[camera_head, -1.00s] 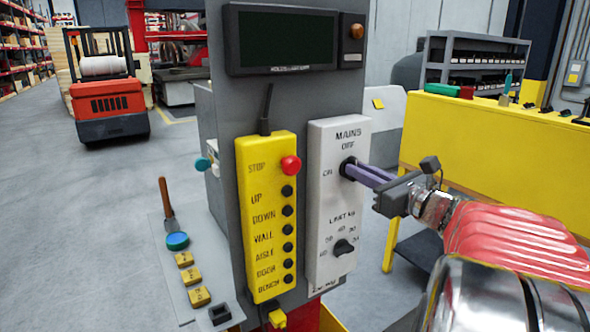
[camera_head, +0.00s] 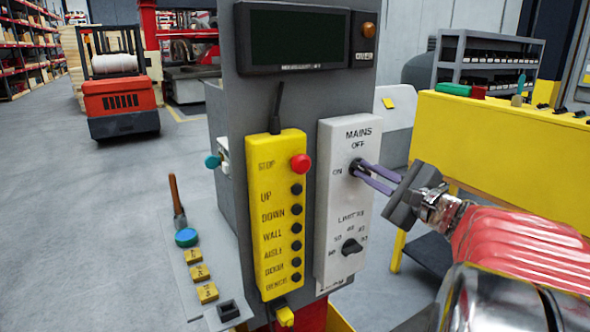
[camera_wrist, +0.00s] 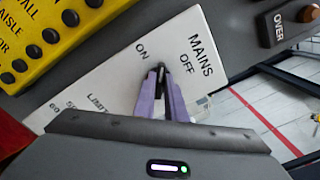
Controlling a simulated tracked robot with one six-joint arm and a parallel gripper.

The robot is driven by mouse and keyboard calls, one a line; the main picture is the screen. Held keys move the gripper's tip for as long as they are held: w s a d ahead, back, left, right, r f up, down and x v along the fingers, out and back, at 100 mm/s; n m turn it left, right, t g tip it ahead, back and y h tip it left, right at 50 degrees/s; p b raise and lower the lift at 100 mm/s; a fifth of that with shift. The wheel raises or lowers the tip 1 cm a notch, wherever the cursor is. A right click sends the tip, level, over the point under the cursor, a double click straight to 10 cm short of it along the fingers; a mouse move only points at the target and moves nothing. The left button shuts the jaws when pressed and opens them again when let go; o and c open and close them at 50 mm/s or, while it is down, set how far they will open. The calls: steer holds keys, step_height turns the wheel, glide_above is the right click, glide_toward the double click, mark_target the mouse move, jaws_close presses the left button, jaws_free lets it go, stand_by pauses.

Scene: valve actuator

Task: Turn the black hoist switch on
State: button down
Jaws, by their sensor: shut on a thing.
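The black MAINS switch (camera_head: 355,167) is a small knob on the upper part of the white panel (camera_head: 333,265). OFF is printed above it and ON to its left. In the wrist view the knob (camera_wrist: 161,69) shows between the fingertips, with ON to its upper left and OFF to its right. My gripper (camera_head: 362,170) is shut on the knob, its two purple fingers on either side. In the wrist view my gripper (camera_wrist: 161,82) is rolled relative to the panel's lettering. The fingers partly hide the knob, so its exact pointing is hard to read.
A yellow button box (camera_head: 277,215) with a red STOP button (camera_head: 301,163) stands left of the white panel. A black LIMIT knob (camera_head: 351,247) is below the switch. A dark display (camera_head: 298,38) is above. A yellow bench (camera_head: 500,140) stands behind my arm at right.

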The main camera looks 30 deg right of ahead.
steer(key=shift+a+f+n, duration=0.15)
steer(key=shift+f+n, duration=0.05)
steer(key=shift+n, duration=1.55)
steer(key=shift+a+f+n, duration=0.1)
steer(key=shift+f+n, duration=0.1)
steer(key=shift+n, duration=1.55)
steer(key=c, duration=1.8)
jaws_free()
steer(key=shift+s+d+r, duration=0.1)
steer(key=s, duration=1.3)
steer(key=shift+s+d, duration=0.15)
steer(key=shift+s, duration=0.2)
steer(key=shift+w, duration=0.1)
